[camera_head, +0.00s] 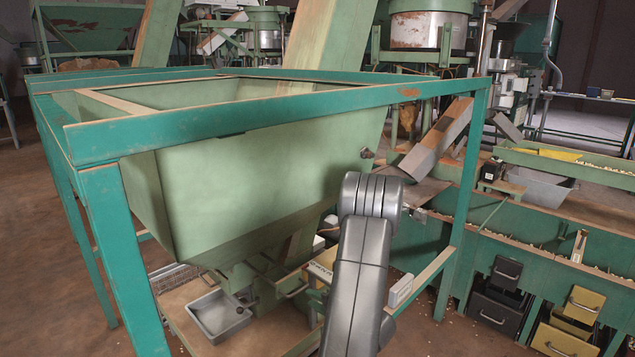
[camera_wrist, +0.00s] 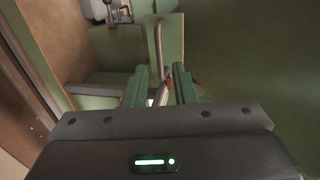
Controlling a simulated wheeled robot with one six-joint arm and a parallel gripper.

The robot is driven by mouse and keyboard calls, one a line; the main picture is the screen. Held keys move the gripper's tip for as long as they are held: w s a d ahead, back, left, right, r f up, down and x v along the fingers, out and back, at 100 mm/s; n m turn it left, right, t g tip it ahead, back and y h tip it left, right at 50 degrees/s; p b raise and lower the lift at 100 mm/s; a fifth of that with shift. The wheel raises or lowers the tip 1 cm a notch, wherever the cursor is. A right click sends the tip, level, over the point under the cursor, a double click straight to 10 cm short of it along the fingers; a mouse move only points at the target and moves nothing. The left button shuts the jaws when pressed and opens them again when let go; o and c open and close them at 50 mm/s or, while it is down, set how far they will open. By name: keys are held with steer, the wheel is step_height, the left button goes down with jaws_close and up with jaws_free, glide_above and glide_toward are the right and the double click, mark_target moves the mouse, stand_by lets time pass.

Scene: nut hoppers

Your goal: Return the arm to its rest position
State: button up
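My gripper (camera_wrist: 161,72) shows in the wrist view, its two green fingers apart with a clear gap between them. A thin grey metal handle (camera_wrist: 159,42) stands upright beyond the fingertips, and a small red and grey part shows in the gap; I see no finger pressed on either. In the head view my grey arm rises in front of the hopper, and its end and the gripper are hidden. The light green hopper (camera_head: 235,165) sits inside a teal frame (camera_head: 120,245).
A grey metal tray (camera_head: 218,315) sits below the hopper at the left. A wooden-edged beam (camera_head: 425,280) of the frame runs close to my arm on its right. Black and yellow drawers (camera_head: 575,315) stand at the lower right. Bare floor shows at the lower left.

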mark_target(296, 292)
steer(key=b+x, duration=0.2)
steer(key=x, duration=0.6)
steer(key=shift+w+a+f, duration=0.1)
steer(key=shift+a, duration=0.05)
steer(key=shift+s+d, duration=0.45)
steer(key=shift+d, duration=0.05)
